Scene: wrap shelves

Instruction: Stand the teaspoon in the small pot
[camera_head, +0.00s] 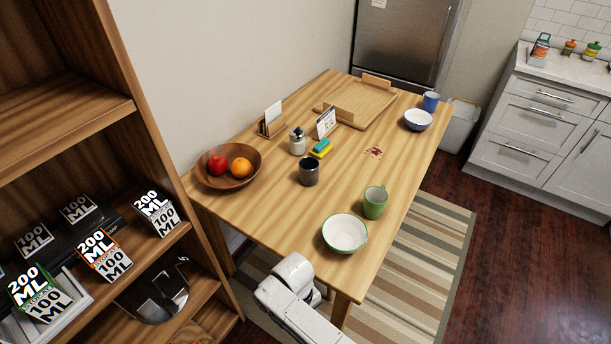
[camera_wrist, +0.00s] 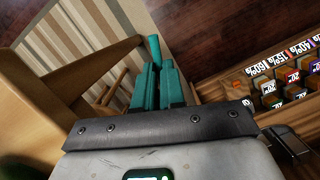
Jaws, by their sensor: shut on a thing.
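The small pot, seemingly the dark cylindrical one (camera_head: 309,172), stands upright on the table with its open top up. My gripper (camera_wrist: 158,68) shows in the wrist view with its two teal fingers close together. A narrow teal piece (camera_wrist: 154,47) sticks out past the fingertips. It is most likely part of the teaspoon, but its shape is too little seen to be sure. The gripper is shut on it, off the table's near edge and well apart from the pot. In the head view the gripper and teaspoon are hidden; only my white arm shows.
The table (camera_head: 270,205) also bears a white-and-green bowl (camera_head: 345,233), a green mug (camera_head: 375,202), a wooden fruit bowl (camera_head: 229,183), a glass jar (camera_head: 298,141) and a sponge (camera_head: 321,149) near the pot. A wooden shelf (camera_head: 150,130) stands at the left.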

